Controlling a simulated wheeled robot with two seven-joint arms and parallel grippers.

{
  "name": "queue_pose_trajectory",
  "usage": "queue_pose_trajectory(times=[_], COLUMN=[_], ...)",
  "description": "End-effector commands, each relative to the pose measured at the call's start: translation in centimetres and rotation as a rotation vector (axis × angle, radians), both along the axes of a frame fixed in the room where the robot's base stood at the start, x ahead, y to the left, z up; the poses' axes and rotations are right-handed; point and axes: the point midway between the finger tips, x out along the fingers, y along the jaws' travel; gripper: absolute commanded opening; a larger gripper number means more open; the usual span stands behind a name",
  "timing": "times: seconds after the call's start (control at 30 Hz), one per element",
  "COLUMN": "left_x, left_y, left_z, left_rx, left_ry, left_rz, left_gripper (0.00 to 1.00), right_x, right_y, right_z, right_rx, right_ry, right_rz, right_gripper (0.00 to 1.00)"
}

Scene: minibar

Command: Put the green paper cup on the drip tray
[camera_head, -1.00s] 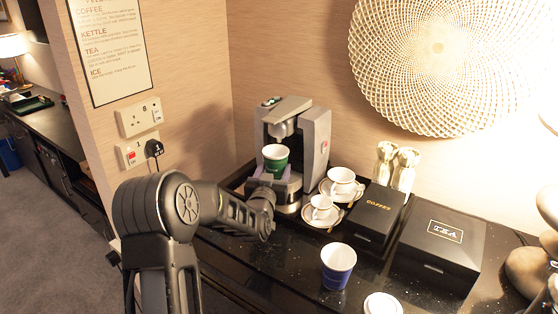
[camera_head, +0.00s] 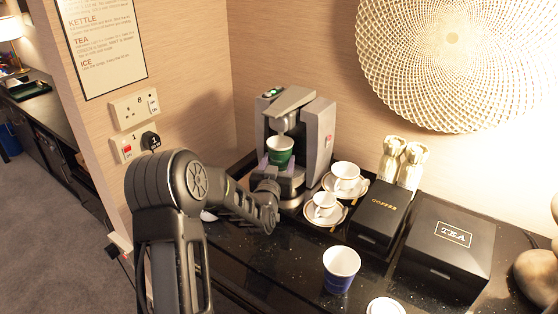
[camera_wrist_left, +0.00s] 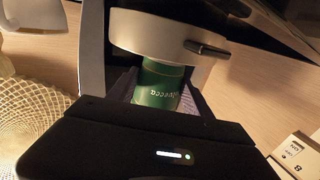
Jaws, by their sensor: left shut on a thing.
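The green paper cup (camera_head: 280,151) is upright, with a white rim, under the brew head of the coffee machine (camera_head: 318,135). My left gripper (camera_head: 279,164) is shut on it. In the left wrist view the cup (camera_wrist_left: 158,84) shows between my fingers, its upper part hidden behind the machine's round silver head (camera_wrist_left: 160,35). The drip tray (camera_head: 291,199) is at the machine's base, below the cup and partly hidden by my gripper. The cup seems held above it; I cannot see the cup's bottom. My right gripper is not in view.
Two white cups on saucers (camera_head: 328,218) stand right of the machine, close by. Beyond them are the black coffee box (camera_head: 377,215) and tea box (camera_head: 440,250). A blue paper cup (camera_head: 338,278) stands in front on the black counter. The wall is behind the machine.

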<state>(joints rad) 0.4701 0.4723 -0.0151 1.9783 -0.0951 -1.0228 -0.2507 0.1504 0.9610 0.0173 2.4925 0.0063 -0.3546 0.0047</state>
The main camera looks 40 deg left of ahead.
Motion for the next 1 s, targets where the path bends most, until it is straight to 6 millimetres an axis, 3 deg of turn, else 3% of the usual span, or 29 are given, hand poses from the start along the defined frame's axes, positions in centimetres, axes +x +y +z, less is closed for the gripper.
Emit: queue_pose_trajectory(times=[0.17,0.2,0.47,0.9,1.0], left_x=[0.0,0.0,0.0,0.0,-1.1], left_y=[0.0,0.0,0.0,0.0,-0.5], left_z=[-0.5,-0.5,-0.3,0.4,0.0], left_rx=[0.001,0.001,0.0,0.0,0.001], left_ry=[-0.002,-0.002,-0.001,0.0,-0.002], left_rz=[0.0,0.0,0.001,0.001,0.001], left_gripper=[0.08,0.59,0.8,0.81,0.81], right_x=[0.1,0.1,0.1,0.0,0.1], right_y=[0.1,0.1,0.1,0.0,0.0], right_z=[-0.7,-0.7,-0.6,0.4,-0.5], right_rx=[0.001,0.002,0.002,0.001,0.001], right_ry=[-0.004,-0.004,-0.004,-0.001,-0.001], right_rz=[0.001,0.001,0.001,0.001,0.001], right_gripper=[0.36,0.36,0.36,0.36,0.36])
